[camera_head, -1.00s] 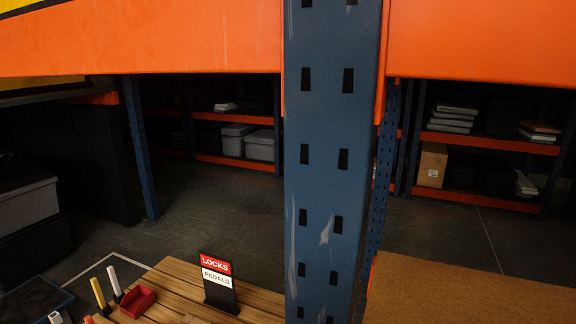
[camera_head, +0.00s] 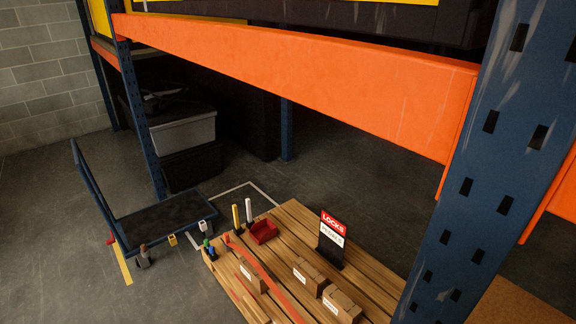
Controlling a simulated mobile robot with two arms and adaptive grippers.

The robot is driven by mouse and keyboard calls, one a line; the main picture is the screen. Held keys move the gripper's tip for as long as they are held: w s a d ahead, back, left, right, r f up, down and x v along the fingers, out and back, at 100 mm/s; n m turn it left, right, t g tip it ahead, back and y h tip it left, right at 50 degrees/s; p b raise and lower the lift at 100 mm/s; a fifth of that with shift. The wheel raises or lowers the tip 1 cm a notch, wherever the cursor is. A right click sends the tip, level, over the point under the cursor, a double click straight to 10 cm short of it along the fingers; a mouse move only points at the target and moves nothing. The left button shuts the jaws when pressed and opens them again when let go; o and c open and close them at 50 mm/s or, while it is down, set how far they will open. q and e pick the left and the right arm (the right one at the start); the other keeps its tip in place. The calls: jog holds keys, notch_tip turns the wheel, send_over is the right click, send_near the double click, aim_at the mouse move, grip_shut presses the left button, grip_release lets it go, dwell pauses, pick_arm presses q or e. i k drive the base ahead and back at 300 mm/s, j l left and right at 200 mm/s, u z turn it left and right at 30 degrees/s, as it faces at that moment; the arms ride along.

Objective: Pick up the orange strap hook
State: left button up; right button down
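A long orange strap (camera_head: 262,272) lies across the wooden pallet (camera_head: 374,277), running from the pallet's back left toward the bottom of the picture. At its upper left end is a small orange piece (camera_head: 227,239); it is too small to tell whether this is the hook. Neither of my grippers is in view.
A red bin (camera_head: 263,232), a "LOCKS" sign (camera_head: 332,239) and several small cardboard boxes (camera_head: 309,275) stand on the pallet. A flat trolley (camera_head: 160,220) stands left of it. A blue rack post (camera_head: 478,190) and an orange beam (camera_head: 300,75) are close by. Floor at left is open.

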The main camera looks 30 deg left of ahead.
aim_at(226, 235)
jog(key=j+u, duration=0.1)
jog(key=u, duration=1.05)
jog(key=i+j, duration=0.2)
jog(key=i, duration=0.25)
jog(key=i+j, duration=0.25)
jog(key=i, duration=0.2)
jog(key=i+j+u, duration=0.1)
jog(key=i, duration=0.35)
jog(key=j, duration=0.1)
